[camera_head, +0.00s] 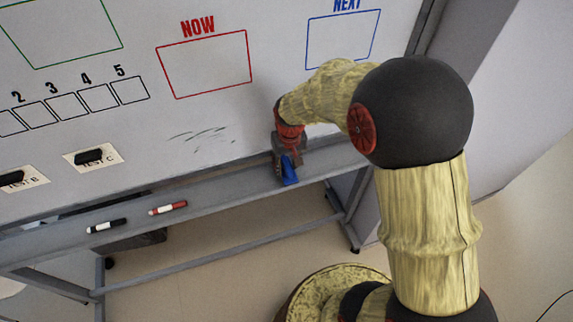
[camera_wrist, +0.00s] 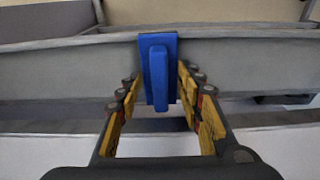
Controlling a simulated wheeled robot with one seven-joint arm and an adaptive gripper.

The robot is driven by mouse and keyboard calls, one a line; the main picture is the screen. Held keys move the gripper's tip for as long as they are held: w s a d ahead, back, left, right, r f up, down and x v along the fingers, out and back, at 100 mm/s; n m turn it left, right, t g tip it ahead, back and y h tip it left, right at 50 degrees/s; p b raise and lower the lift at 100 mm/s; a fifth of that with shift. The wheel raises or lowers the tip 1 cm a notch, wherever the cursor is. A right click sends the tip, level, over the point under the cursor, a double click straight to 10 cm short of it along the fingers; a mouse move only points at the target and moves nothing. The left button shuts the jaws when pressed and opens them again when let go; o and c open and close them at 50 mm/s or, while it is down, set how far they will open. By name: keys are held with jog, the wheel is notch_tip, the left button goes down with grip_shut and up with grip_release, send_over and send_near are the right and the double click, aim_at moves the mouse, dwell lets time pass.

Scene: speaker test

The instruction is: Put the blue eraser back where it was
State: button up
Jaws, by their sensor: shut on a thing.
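The blue eraser (camera_head: 289,169) is in my gripper (camera_head: 284,160) at the whiteboard's tray (camera_head: 237,187), toward its right part in the head view. In the wrist view the blue eraser (camera_wrist: 158,70) stands lengthwise between the two yellow-padded fingers of my gripper (camera_wrist: 157,88), which is shut on it. The tray (camera_wrist: 60,75) runs across behind the eraser there. I cannot tell whether the eraser touches the tray.
A black-and-white marker (camera_head: 106,226) and a red marker (camera_head: 168,208) lie on the tray to the left. Dark smudges (camera_head: 200,138) mark the whiteboard (camera_head: 215,115). Cards with black items, including TEST C (camera_head: 93,157), are at left. The tray between the red marker and my gripper is clear.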

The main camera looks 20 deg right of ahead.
aim_at(288, 168)
jog(key=shift+f, duration=0.4)
jog(key=o, duration=1)
jog(key=shift+o, duration=0.2)
notch_tip(288, 168, up, 12)
jog(key=s+r+p, duration=0.1)
jog(key=s+r+t, duration=0.2)
jog(key=s+r, duration=0.5)
jog(key=s, duration=0.3)
jog(key=s+r+t, duration=0.2)
jog(key=s+r, duration=0.5)
jog(key=s, duration=0.4)
jog(key=shift+r, duration=0.15)
